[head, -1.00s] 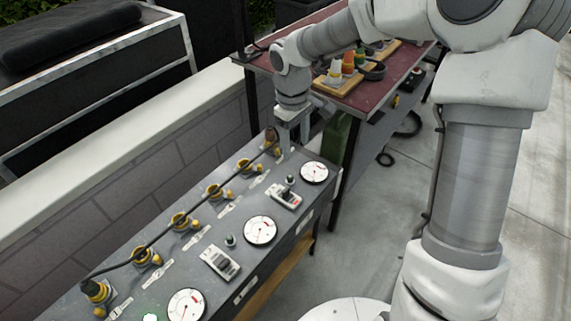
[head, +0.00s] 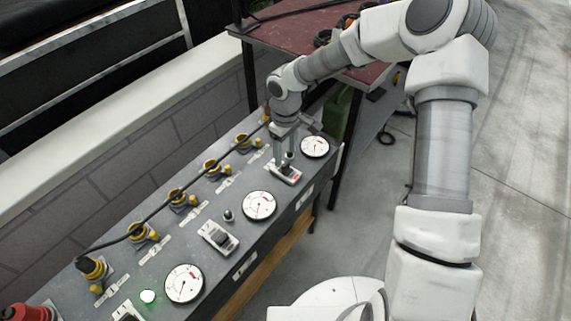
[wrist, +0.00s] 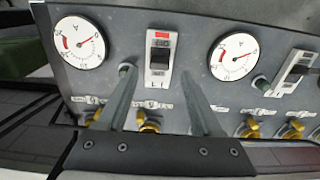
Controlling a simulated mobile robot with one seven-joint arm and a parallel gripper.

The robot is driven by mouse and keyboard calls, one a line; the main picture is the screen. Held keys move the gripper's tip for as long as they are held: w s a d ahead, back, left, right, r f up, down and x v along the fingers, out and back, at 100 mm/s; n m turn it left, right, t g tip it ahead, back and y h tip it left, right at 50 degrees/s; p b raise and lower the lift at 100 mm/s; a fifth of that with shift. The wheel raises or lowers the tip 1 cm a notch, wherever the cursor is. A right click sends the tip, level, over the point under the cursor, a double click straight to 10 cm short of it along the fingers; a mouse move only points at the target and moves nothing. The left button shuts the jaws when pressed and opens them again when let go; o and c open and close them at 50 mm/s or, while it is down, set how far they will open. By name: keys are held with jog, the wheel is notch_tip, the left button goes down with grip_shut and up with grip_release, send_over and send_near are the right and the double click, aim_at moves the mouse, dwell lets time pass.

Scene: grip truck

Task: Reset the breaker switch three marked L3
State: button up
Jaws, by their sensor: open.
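The far breaker switch (head: 285,173) is a white plate with a black toggle and a red patch on the panel (head: 205,265). In the wrist view the same breaker (wrist: 160,62) sits centred, its red patch at the top edge; its small label is too blurred to read fully. My gripper (head: 284,157) is open and points down at this breaker. In the wrist view my gripper (wrist: 159,76) has one finger on each side of the plate, with nothing between them but the view of the switch. Whether the fingertips touch the panel cannot be told.
A middle breaker (head: 218,237) and a near breaker (head: 127,312) stand on the same panel. A lit green lamp (head: 148,296) is near the latter. Round gauges (head: 259,205), yellow connectors (head: 181,198) and a black cable (head: 160,207) line the panel. A red-topped table (head: 285,50) stands behind.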

aim_at(285, 164)
jog(key=shift+f+b, duration=0.4)
jog(key=shift+f, duration=1.95)
grip_shut()
